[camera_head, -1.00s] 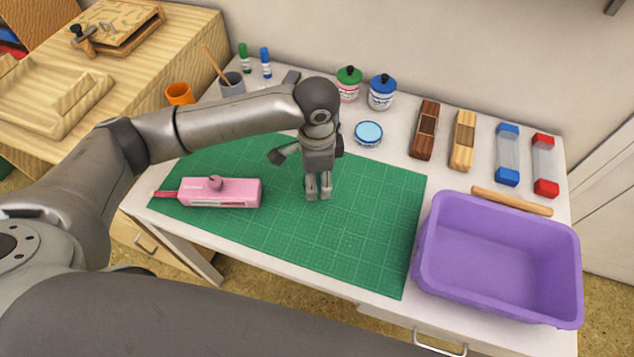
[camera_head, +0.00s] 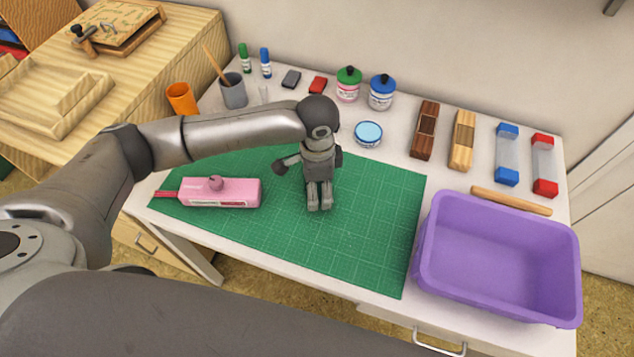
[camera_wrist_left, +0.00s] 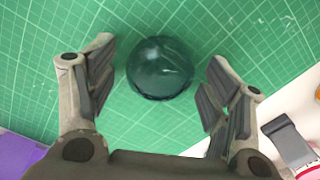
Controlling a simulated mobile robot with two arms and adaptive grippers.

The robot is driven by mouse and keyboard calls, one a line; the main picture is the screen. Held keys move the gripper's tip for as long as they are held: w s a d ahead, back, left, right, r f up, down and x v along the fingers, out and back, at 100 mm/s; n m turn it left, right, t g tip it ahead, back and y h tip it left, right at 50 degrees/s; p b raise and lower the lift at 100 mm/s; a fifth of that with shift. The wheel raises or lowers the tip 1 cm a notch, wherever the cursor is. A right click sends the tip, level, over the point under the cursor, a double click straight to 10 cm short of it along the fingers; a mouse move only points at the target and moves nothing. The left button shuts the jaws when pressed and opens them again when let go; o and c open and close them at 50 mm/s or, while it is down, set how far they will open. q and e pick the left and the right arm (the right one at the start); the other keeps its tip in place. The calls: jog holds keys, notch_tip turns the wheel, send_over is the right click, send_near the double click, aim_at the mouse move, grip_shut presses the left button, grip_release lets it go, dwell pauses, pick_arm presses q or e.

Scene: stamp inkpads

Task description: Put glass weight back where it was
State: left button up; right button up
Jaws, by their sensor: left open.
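The glass weight (camera_wrist_left: 160,67) is a dark teal, see-through round piece lying on the green cutting mat (camera_wrist_left: 215,25) in the left wrist view. My left gripper (camera_wrist_left: 158,85) is open, with one finger on each side of it and green mat showing between it and both fingers. In the head view my left gripper (camera_head: 319,206) points down over the middle of the green mat (camera_head: 375,220). I cannot make out the weight there; the gripper seems to hide it. My right gripper is not in view.
A pink box-shaped tool (camera_head: 235,193) lies on the mat's left. A purple bin (camera_head: 430,235) stands at the right. A round light-blue tin (camera_head: 368,133), jars, a red block (camera_head: 318,85) and a dark grey block (camera_head: 291,79) are behind. The mat's right part is clear.

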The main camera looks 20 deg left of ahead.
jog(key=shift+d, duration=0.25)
pick_arm(q)
jog(key=shift+r, duration=0.4)
notch_tip(320, 180, up, 12)
jog(key=shift+f, duration=0.25)
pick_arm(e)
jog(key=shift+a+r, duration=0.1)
pick_arm(q)
jog(key=shift+s, duration=0.1)
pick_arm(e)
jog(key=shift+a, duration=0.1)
